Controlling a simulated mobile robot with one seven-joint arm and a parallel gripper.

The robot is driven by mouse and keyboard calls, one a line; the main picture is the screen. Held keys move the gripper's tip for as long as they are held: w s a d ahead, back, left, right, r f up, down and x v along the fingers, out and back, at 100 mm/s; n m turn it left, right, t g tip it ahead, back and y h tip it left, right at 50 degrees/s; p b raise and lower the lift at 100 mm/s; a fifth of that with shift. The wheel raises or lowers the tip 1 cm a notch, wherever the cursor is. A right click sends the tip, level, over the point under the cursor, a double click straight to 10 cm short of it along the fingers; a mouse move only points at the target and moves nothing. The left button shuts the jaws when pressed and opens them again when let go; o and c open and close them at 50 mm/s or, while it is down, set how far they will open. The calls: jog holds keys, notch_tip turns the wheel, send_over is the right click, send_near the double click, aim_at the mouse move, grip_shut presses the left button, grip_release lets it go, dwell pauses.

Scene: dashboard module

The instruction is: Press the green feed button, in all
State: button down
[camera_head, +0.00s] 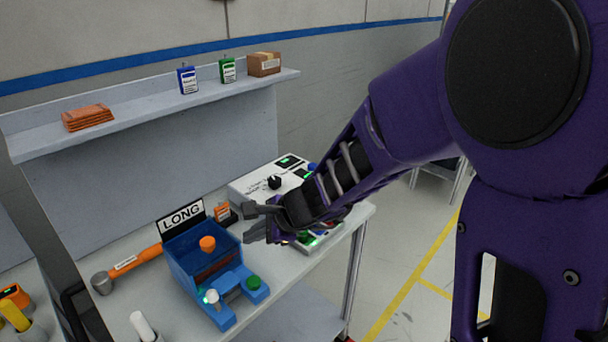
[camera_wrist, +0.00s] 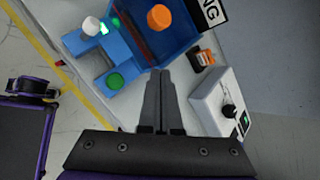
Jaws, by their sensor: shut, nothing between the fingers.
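The green feed button (camera_head: 253,282) is a round cap on the right front arm of the blue feeder module (camera_head: 222,316). It also shows in the wrist view (camera_wrist: 115,81), left of my fingertips.
A white control box (camera_head: 250,187) with a black knob and lit buttons stands right of the module, partly hidden by my arm. An orange-handled hammer (camera_head: 128,264) lies to the left. A shelf (camera_head: 140,130) with small boxes runs above the bench.

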aim_at(259, 282)
jog(key=s+r, duration=0.3)
jog(key=f+b, duration=0.2)
jog(key=f, duration=0.1)
jog(key=f+b, duration=0.6)
jog(key=f, duration=0.1)
jog(key=shift+w+d, duration=0.2)
jog(key=shift+d, duration=0.15)
jog(key=shift+f, duration=0.15)
dwell(1.5)
jog(key=shift+f+b, duration=0.3)
jog(key=shift+b, duration=0.3)
jog(key=shift+f, duration=0.55)
dwell(0.4)
jog(key=shift+r, duration=0.1)
jog(key=shift+r+p, duration=0.5)
jog(key=shift+r, duration=0.4)
